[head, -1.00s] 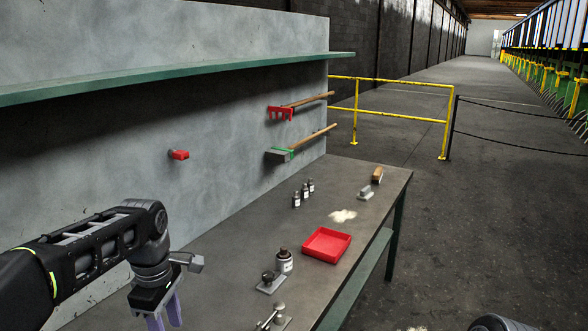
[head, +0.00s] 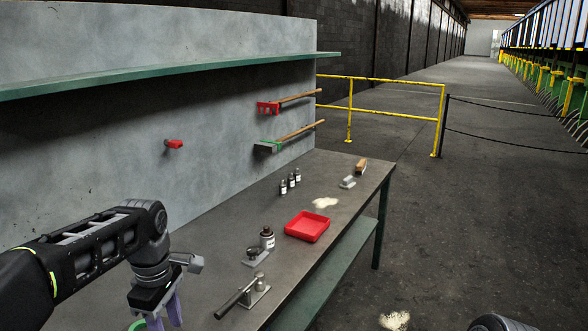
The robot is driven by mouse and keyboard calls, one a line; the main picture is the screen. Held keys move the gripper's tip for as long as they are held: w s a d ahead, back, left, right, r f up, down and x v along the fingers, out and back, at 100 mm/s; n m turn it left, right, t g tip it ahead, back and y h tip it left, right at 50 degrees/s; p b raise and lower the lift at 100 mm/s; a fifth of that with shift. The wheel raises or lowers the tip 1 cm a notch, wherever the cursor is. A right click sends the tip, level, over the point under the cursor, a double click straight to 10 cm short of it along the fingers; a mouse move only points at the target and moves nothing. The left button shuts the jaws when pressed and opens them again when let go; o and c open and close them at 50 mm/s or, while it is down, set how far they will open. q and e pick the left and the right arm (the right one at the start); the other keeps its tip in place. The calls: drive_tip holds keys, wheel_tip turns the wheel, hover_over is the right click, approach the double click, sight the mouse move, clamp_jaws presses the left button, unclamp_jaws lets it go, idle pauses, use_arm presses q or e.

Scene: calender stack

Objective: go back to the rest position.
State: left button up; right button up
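My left arm comes in from the left, and its gripper (head: 166,310) hangs down over the near left part of the workbench (head: 225,250). Its two purple fingers are apart, with nothing visible between them; the fingertips are near the bottom edge. Part of a green ring-like thing (head: 137,325) shows beside them, cut off by the frame. My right gripper is out of view; only a dark rounded part of my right arm shows at the bottom right.
A green shelf (head: 180,72) juts above. Open floor lies right, behind a yellow railing (head: 395,114).

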use_arm(q)
drive_tip(key=w+d+f+m+t+h, duration=0.2)
drive_tip(key=w+d+f+m+t, duration=0.2)
drive_tip(key=w+d+f+m, duration=0.3)
drive_tip(key=s+d+f+m+h+b, duration=0.1)
drive_tip(key=d+f+m+b, duration=0.35)
drive_tip(key=f, duration=1.05)
drive_tip(key=s+d+f+m+g+b, duration=0.1)
drive_tip(key=s+d+f+b, duration=0.1)
drive_tip(key=s+f, duration=1.1)
drive_tip(key=s+d+f+m+g+h+b, duration=0.1)
drive_tip(key=s+d+f+g+b, duration=0.1)
drive_tip(key=s+f, duration=1.2)
drive_tip(key=shift+s+d+m+b, duration=0.35)
drive_tip(key=shift+s+d+b, duration=0.35)
drive_tip(key=shift+d, duration=0.2)
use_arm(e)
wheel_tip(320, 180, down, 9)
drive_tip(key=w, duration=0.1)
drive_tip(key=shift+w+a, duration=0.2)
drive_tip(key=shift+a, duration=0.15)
use_arm(q)
drive_tip(key=shift+f, duration=0.1)
drive_tip(key=shift+w, duration=0.1)
drive_tip(key=shift+c, duration=0.8)
